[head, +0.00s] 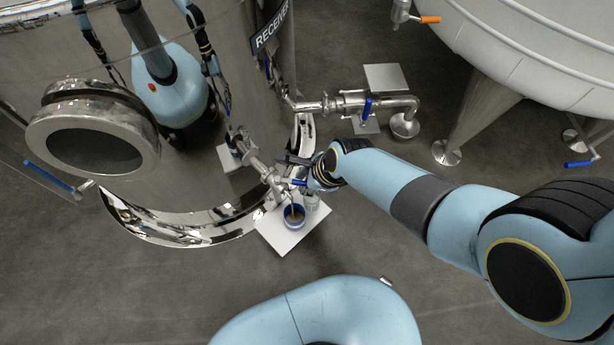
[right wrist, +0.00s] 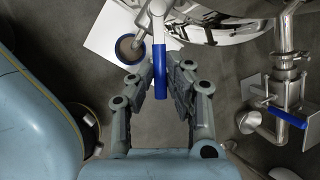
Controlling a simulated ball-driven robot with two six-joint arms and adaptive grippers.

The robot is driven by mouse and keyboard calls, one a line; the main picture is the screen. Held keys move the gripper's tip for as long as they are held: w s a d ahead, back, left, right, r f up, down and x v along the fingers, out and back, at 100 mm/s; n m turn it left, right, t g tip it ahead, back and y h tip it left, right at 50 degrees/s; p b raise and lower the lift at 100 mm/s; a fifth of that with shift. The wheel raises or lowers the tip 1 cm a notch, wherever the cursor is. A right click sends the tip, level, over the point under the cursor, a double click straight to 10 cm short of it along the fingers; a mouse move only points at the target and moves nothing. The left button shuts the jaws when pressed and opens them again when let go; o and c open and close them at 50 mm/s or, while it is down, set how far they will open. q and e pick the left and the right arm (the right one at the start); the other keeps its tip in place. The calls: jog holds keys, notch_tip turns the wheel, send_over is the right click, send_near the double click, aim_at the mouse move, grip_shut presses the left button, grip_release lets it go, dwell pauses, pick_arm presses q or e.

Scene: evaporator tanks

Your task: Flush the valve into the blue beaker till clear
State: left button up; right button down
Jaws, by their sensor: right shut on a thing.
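The sampling valve (head: 280,186) sticks out low from the shiny tank. Its blue lever handle (right wrist: 160,75) lies between the fingers of my right gripper (right wrist: 160,88), which is shut on it. In the head view my right gripper (head: 297,163) reaches the valve from the right. The blue beaker (head: 287,221) stands on a white sheet (head: 283,243) under the valve outlet. Brownish content shows inside the beaker, also in the right wrist view (right wrist: 120,56). I cannot tell whether liquid is running. My left gripper is not in view.
The RECEIVER tank (head: 60,60) fills the left and mirrors my body. A pipe with another blue-handled valve (head: 367,108) runs behind my right arm. A pale tank (head: 530,50) stands at upper right. The grey floor in front is clear.

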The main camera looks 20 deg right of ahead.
jog(key=c, duration=1.3)
grip_release()
jog(key=shift+v, duration=5.95)
jog(key=shift+s, duration=0.1)
